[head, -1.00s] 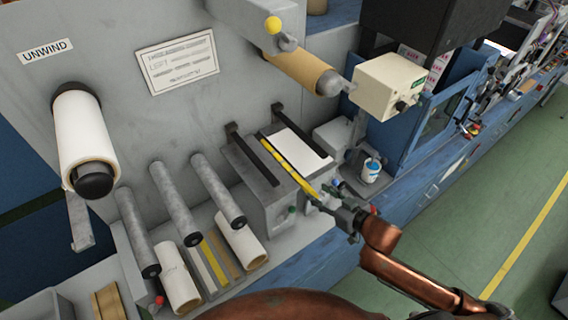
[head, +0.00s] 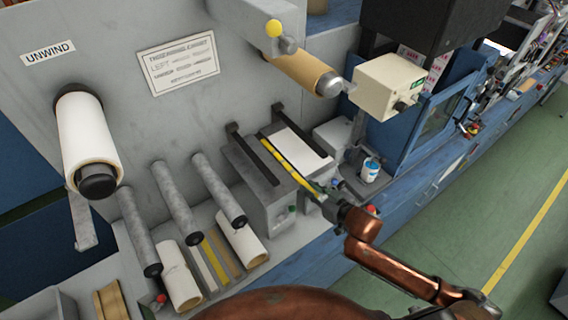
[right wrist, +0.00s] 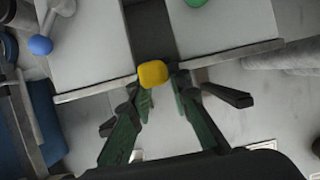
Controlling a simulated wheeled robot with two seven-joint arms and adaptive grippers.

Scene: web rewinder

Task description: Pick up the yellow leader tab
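The yellow leader tab (head: 308,183) is the near end of a yellow strip running across the splice table in the head view. In the right wrist view its blunt yellow end (right wrist: 153,73) projects past the table edge, in front of my right fingertips and slightly left of the middle between them. My right gripper (head: 330,198) is at this end of the strip. Its green fingers (right wrist: 163,88) stand apart with a gap between them; whether they touch the tab I cannot tell. My left gripper is not in view.
The splice table (head: 257,190) has two dark bars (head: 253,158) and a white sheet (head: 300,150). A blue-and-white bottle (head: 370,170) and a red button (head: 371,209) are close to my right gripper. Grey rollers (head: 218,188) stand to the left.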

